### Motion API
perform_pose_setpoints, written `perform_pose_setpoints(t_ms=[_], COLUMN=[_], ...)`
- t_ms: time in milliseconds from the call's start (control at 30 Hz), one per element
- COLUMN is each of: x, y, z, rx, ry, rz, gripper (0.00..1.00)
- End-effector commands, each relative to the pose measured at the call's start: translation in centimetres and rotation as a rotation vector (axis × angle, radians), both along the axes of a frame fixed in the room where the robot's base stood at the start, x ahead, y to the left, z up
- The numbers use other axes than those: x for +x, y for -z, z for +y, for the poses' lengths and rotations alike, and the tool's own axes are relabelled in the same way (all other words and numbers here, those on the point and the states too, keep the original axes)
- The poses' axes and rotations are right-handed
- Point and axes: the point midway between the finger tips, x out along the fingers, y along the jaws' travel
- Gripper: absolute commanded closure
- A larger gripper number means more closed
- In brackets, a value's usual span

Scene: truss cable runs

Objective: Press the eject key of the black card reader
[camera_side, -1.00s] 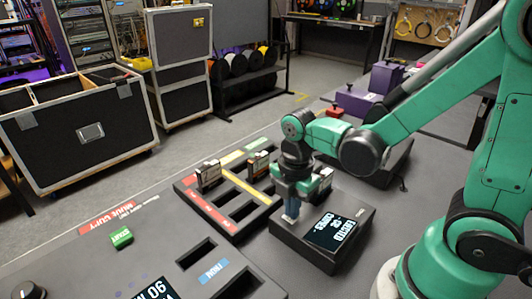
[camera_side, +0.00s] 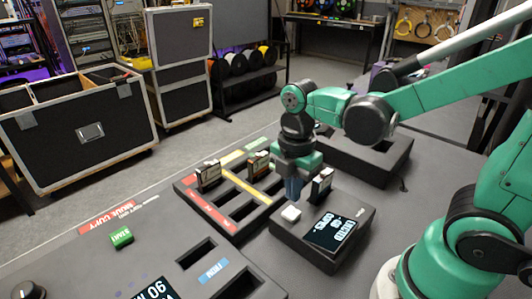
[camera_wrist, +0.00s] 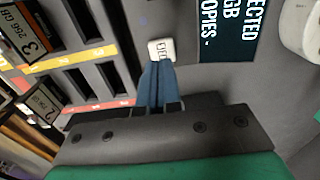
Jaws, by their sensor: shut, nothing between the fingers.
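The black card reader (camera_side: 285,236) sits on the dark table in the side view, with a lit screen (camera_side: 331,232) on its top. Its white eject key (camera_side: 291,214) is uncovered at the left corner of the top. The key also shows in the wrist view (camera_wrist: 161,49), just beyond my fingertips, with lettering on it. A dark card (camera_side: 320,186) stands upright at the reader's back. My gripper (camera_side: 293,199) is shut and empty, with its blue fingers pointing down a little above the key, apart from it. The wrist view screen (camera_wrist: 223,22) shows part of "ejected".
A black slotted tray (camera_side: 213,218) with coloured strips holds upright cards (camera_side: 208,175) left of the reader. A green start button (camera_side: 121,237) and a knob (camera_side: 28,290) lie farther left. A black open box (camera_side: 365,160) stands behind the reader.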

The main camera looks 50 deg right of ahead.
Motion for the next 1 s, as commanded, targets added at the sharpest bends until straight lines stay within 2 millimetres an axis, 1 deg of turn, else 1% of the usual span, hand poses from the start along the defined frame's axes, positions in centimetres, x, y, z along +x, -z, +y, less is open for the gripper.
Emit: perform_pose_setpoints(t_ms=[33, 200, 400, 1000], x=[-0.1, 0.0, 0.0, 0.0], y=[-0.7, -2.4, -3.5, -3.7], z=[0.0, 0.0, 0.0, 0.0], rx=[0.0, 0.001, 0.001, 0.001], ry=[0.0, -0.001, -0.001, 0.004], rz=[0.002, 0.006, 0.009, 0.008], gripper=[1.0, 1.0, 1.0, 1.0])
